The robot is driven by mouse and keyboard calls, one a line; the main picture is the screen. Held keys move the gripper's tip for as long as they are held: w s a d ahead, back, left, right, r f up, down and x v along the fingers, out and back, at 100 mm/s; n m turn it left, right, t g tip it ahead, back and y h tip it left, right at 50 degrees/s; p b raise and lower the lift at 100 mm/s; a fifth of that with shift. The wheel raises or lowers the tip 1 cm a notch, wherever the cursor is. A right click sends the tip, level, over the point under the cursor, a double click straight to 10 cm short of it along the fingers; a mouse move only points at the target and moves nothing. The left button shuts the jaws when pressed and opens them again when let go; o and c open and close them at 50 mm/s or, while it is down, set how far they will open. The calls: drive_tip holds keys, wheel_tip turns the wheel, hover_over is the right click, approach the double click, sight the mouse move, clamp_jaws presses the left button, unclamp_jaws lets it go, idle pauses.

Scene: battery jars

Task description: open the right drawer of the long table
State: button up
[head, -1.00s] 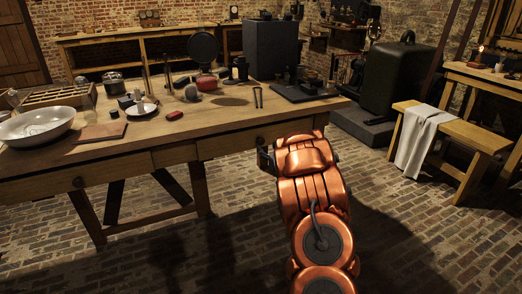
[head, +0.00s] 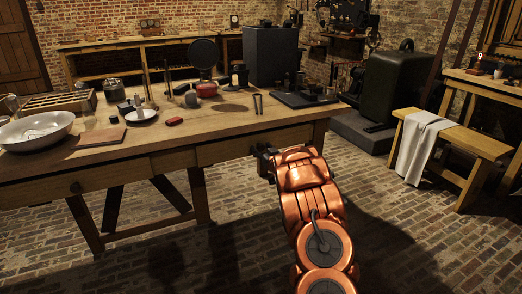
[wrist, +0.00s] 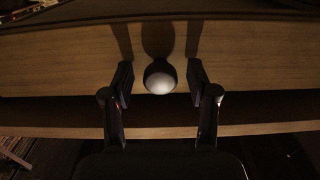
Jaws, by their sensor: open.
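The long table (head: 100,163) stands across the left and middle of the head view. Its right drawer front (head: 225,150) looks flush with the table's front there, and my arm covers its right part. In the wrist view the wooden drawer front (wrist: 65,60) spans the picture, with a round, pale-lit knob (wrist: 160,77) at the middle. My gripper (wrist: 160,88) is open, one dark finger on each side of the knob, with a visible gap on both sides. In the head view my gripper (head: 263,158) is at the drawer front, its fingers partly hidden.
The left drawer's dark knob (head: 75,188) shows on the same table front. A bench with a cloth (head: 418,145) stands at the right. Brick floor (head: 400,220) in front is clear.

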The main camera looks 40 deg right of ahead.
drive_tip(key=shift+w+d, duration=0.1)
drive_tip(key=shift+w, duration=0.3)
clamp_jaws()
idle(0.4)
